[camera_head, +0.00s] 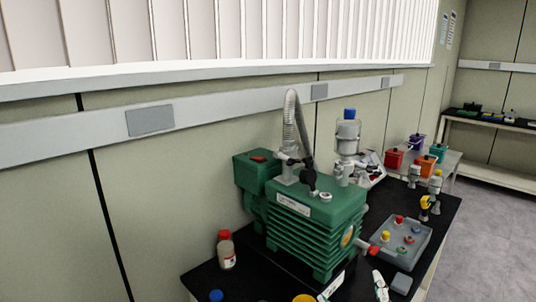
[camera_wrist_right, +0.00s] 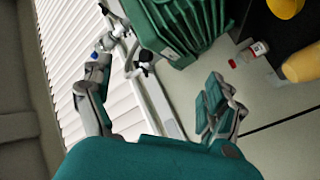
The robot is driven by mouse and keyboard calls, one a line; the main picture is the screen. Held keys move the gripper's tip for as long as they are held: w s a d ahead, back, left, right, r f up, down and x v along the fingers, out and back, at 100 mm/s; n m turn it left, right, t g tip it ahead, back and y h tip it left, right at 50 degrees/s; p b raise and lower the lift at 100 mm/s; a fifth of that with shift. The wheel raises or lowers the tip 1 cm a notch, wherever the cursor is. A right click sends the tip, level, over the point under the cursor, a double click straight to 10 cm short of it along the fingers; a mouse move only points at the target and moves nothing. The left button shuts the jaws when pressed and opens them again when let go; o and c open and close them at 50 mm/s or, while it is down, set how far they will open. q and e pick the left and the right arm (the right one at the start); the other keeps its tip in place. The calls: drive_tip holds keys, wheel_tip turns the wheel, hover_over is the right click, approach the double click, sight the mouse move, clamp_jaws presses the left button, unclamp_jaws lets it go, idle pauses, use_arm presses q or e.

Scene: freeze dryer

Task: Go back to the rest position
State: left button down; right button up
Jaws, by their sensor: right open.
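The green freeze dryer unit (camera_head: 315,220) stands on the black bench top, with a ribbed silver hose (camera_head: 290,120) rising from it. A clear flask with a blue cap (camera_head: 348,135) stands upright at its right. My right gripper (camera_wrist_right: 155,80) shows in the wrist view with its two fingers wide apart and nothing between them. The green unit (camera_wrist_right: 180,30) lies beyond the fingers in that view, apart from them. A small pale piece at the bottom edge of the head view may be part of a gripper; I cannot tell. My left gripper is not clearly in view.
A red-capped bottle (camera_head: 226,250) stands left of the unit and also shows in the wrist view (camera_wrist_right: 252,53). A grey tray (camera_head: 420,253) with small coloured caps lies at right. Coloured boxes (camera_head: 395,158) stand behind. Floor is clear at far right (camera_head: 490,240).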

drive_tip(key=s+d+f+m+g+h, duration=0.15)
drive_tip(key=s+f+g, duration=0.25)
drive_tip(key=f, duration=0.4)
drive_tip(key=s+d+f+m+g+h, duration=0.1)
drive_tip(key=s+d+f+m+g, duration=0.3)
drive_tip(key=f, duration=0.4)
drive_tip(key=s+a+f+g+y, duration=0.1)
drive_tip(key=s+f+g, duration=0.3)
drive_tip(key=s, duration=0.4)
drive_tip(key=s+f+g, duration=0.3)
drive_tip(key=s+f, duration=0.2)
drive_tip(key=s, duration=0.2)
wheel_tip(320, 180, down, 23)
drive_tip(key=g, duration=0.1)
drive_tip(key=s+d+f+g, duration=0.1)
drive_tip(key=s+d+f, duration=0.1)
drive_tip(key=s+f, duration=1.6)
drive_tip(key=shift+s+d+f+g, duration=0.15)
drive_tip(key=shift+d+f+g, duration=0.1)
drive_tip(key=shift+d+g, duration=0.15)
